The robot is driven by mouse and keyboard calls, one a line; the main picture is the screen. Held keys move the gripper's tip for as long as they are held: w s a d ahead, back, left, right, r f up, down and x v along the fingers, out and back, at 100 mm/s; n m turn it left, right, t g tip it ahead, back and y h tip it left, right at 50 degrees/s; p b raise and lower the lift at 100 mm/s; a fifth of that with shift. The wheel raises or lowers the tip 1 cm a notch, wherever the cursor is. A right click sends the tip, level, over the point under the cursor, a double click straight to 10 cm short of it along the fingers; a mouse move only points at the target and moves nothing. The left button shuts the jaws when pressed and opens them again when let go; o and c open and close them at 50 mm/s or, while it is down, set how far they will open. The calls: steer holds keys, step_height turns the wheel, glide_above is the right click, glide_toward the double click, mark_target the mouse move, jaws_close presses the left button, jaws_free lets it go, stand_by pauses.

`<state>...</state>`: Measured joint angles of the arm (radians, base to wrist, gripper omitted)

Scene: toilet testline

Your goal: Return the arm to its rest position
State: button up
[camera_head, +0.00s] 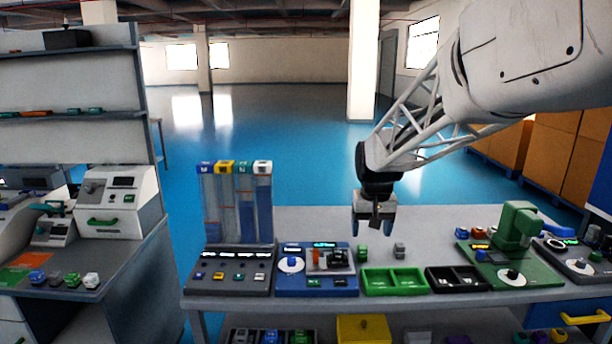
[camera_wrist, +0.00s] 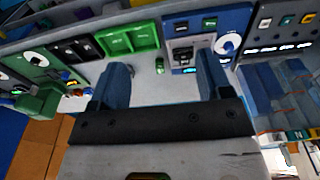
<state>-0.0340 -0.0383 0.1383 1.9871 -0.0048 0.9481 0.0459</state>
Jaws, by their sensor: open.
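My gripper (camera_head: 374,226) hangs above the back part of the grey workbench (camera_head: 310,222), fingers pointing down. In the wrist view its two blue fingers (camera_wrist: 158,88) stand wide apart with nothing between them. My arm reaches in from the upper right of the head view. A small green block (camera_head: 362,252) and a small grey block (camera_head: 399,250) sit on the bench below and near the gripper, apart from it. The green block also shows between the fingers in the wrist view (camera_wrist: 160,66), farther down on the bench.
Along the bench stand a dispenser with tall clear tubes (camera_head: 238,205), a blue device (camera_head: 318,283), a green tray (camera_head: 394,281), a black tray (camera_head: 457,279) and a green machine (camera_head: 513,226). A shelf unit (camera_head: 70,85) stands left. Open floor (camera_head: 290,140) lies behind the bench.

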steer(key=s+d+f+t, duration=0.1)
steer(key=s+d, duration=0.1)
steer(key=s, duration=3.4)
steer(key=shift+d, duration=0.3)
steer(key=shift+f, duration=0.1)
